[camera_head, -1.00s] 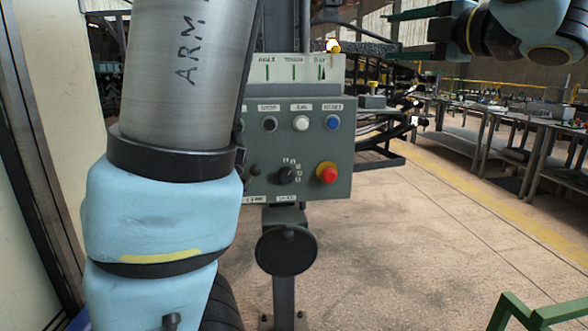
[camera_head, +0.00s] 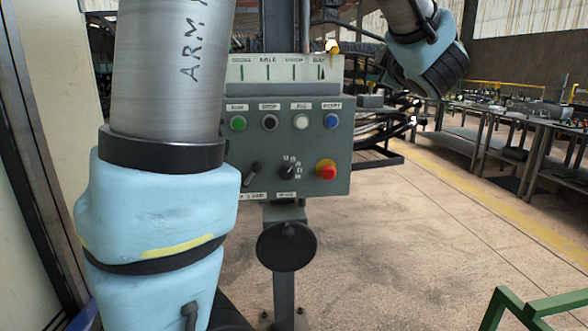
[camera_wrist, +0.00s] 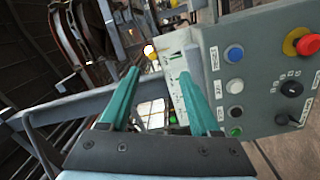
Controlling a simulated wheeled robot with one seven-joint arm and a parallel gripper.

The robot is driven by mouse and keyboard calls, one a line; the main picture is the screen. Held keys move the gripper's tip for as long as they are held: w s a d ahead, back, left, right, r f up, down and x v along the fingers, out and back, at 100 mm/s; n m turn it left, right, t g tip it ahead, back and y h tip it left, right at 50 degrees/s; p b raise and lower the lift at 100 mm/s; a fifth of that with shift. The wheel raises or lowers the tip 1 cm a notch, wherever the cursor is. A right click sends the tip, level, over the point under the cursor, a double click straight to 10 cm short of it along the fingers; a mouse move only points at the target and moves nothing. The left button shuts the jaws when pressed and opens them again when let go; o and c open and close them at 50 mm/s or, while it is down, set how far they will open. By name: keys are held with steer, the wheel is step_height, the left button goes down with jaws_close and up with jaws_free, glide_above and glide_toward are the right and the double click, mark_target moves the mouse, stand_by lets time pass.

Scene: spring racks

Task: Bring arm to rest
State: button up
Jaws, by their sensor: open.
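My gripper (camera_wrist: 163,98) shows in the wrist view with its two teal fingers spread apart and nothing between them. It is open and points past the side of a grey control panel (camera_wrist: 255,75), apart from it as far as I can tell. In the head view my arm fills the left side and another part of it shows at the top right; the gripper's fingers are not clearly visible there. The control panel (camera_head: 260,160) stands on a post in the middle, with green, black, white and blue buttons, a selector knob and a red emergency button (camera_head: 326,170).
Long work tables (camera_head: 510,130) stand at the right behind a yellow floor line. A green frame (camera_head: 530,312) is at the bottom right. A dark rack (camera_head: 380,150) stands behind the panel. The floor (camera_head: 400,250) right of the post is clear.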

steer(key=w+a+f+m+g+h, duration=0.1)
steer(key=a+f+m+g+h, duration=0.25)
steer(key=f, duration=0.55)
steer(key=a+f+m+g+h, duration=0.1)
steer(key=a+f+m+g, duration=0.2)
steer(key=a+f+m, duration=0.35)
steer(key=s+a+f+m+g+y, duration=0.3)
steer(key=s+a+f+m+g, duration=0.2)
steer(key=s+a+f+g, duration=0.5)
steer(key=s+a+f, duration=0.5)
steer(key=s+f, duration=0.3)
steer(key=shift+a, duration=0.25)
steer(key=shift+c, duration=0.2)
stand_by(1.0)
